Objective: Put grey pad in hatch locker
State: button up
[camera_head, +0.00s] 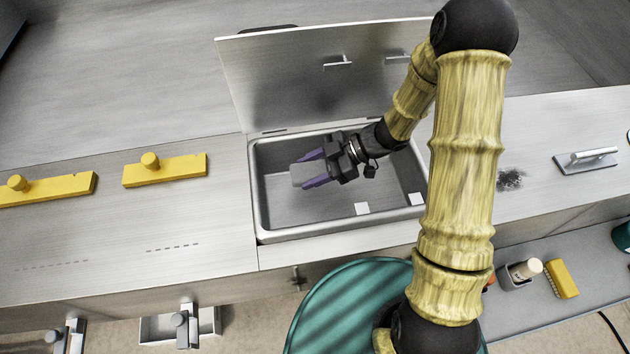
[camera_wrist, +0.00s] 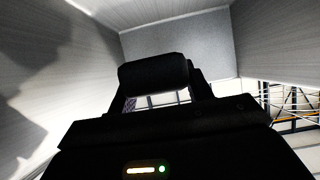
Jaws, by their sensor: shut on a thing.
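The hatch locker (camera_head: 262,205) is an open metal bin sunk into the counter, with its lid (camera_head: 290,85) raised at the back. My gripper (camera_head: 312,170) is over the locker's opening and appears to be inside it, with purple fingers pointing left. It is shut on the grey pad (camera_head: 299,175), a small light-grey block near the locker's left side. I cannot tell whether the pad touches the floor.
Two yellow blocks with knobs (camera_head: 165,170) sit on the counter to the left. A metal handle plate (camera_head: 586,160) is at the right. A lower shelf holds a cup and a yellow block (camera_head: 562,279).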

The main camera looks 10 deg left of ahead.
jog(key=shift+f, duration=0.45)
jog(key=shift+s, duration=0.1)
jog(key=shift+f+p, duration=0.3)
jog(key=shift+f, duration=1.75)
jog(key=shift+f, duration=0.65)
jog(key=o, duration=0.9)
jog(key=shift+o, duration=0.2)
